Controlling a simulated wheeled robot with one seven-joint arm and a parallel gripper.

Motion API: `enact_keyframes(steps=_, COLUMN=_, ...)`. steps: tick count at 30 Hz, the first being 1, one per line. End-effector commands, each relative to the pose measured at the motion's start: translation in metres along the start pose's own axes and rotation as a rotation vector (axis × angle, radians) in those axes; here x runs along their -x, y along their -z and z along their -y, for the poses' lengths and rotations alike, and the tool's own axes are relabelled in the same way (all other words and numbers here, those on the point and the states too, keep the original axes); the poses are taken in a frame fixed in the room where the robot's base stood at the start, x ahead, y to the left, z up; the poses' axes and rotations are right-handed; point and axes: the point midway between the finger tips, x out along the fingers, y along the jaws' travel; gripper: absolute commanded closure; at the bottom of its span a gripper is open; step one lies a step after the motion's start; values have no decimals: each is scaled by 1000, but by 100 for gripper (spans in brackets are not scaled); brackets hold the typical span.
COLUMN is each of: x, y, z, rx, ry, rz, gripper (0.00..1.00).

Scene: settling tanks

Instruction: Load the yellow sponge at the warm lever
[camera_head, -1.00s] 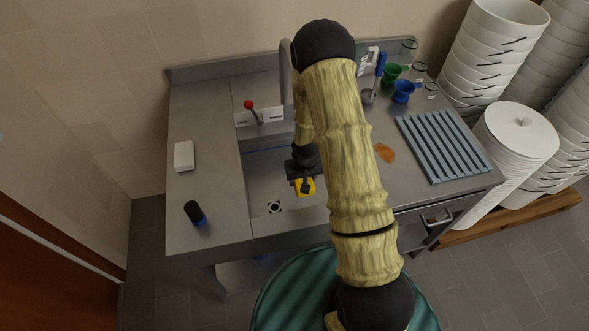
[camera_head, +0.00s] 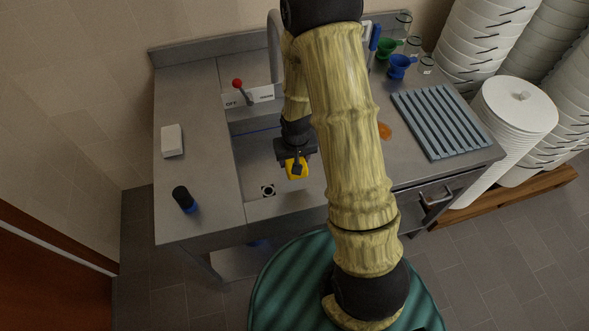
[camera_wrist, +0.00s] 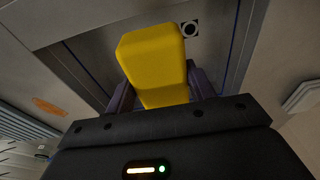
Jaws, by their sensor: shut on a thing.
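The yellow sponge (camera_head: 297,170) is held between the fingers of my gripper (camera_head: 296,160), over the sink basin (camera_head: 262,160). In the wrist view the sponge (camera_wrist: 155,62) sticks out beyond the gripper fingers (camera_wrist: 163,92), which are shut on its sides. The lever (camera_head: 243,90) has a red knob and stands tilted to the left at the back of the sink. My arm hides part of the basin's right side.
A white block (camera_head: 172,141) and a dark bottle with a blue base (camera_head: 185,199) stand on the left counter. A grey ribbed rack (camera_head: 440,122), an orange patch (camera_head: 384,131), and blue (camera_head: 400,67) and green (camera_head: 386,48) cups are on the right. White stacks stand beyond.

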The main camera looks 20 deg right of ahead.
Motion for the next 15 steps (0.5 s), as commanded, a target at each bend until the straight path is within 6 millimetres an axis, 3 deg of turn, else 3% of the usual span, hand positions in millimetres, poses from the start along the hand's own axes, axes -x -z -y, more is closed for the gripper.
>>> enact_keyframes(steps=6, x=11, y=-21, z=5, rx=-4, ry=-2, rz=-2, gripper=64)
enact_keyframes(steps=15, x=16, y=-23, z=5, rx=-4, ry=-3, rz=0, gripper=64)
